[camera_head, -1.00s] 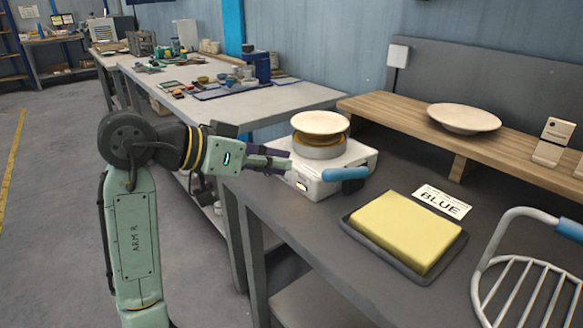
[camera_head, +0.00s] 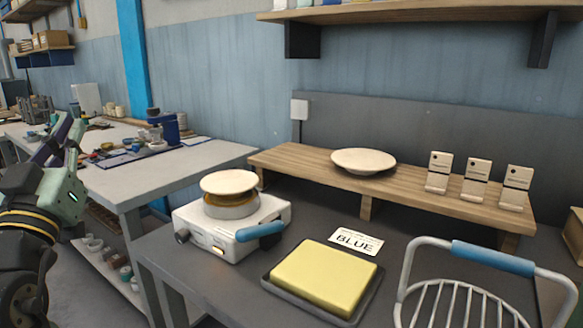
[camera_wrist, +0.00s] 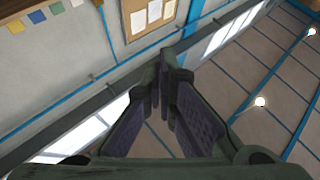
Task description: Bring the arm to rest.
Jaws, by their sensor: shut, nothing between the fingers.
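My gripper (camera_head: 70,139) is at the left edge of the head view, raised and pointing up, well apart from the plate dryer. In the wrist view its two dark fingers (camera_wrist: 168,75) come together at the tips with nothing between them. The plate dryer (camera_head: 235,232) is a white box with a blue handle at the left of the dark bench. A cream plate (camera_head: 228,182) lies on top of its round yellow-rimmed seat. A second cream plate (camera_head: 363,160) lies on the wooden shelf behind.
A yellow sponge pad (camera_head: 322,278) sits in a dark tray, with a "BLUE" card (camera_head: 355,241) behind it. A wire rack (camera_head: 470,290) with a blue grip stands at the right. The wrist view shows wall and ceiling.

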